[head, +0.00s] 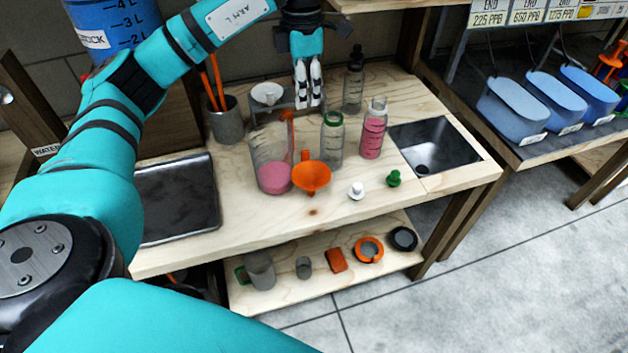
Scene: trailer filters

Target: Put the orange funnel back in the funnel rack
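The orange funnel (312,180) is on the wooden bench, in front of the beaker and the green-rimmed bottle. Its wide end is toward me and its narrow part shows behind; I cannot tell exactly how it rests. A grey rack (287,104) at the back of the bench, which looks like the funnel rack, holds a white funnel (267,93). My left gripper (308,104) points down at the rack's right end, behind the orange funnel and apart from it. Its pale fingers are close together, with nothing seen between them; their opening is unclear. My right gripper is out of view.
A beaker with pink liquid (273,178), a green-rimmed bottle (332,142) and a pink bottle (373,135) crowd the funnel. White (356,191) and green (394,178) stoppers lie to the right. The front bench strip is clear.

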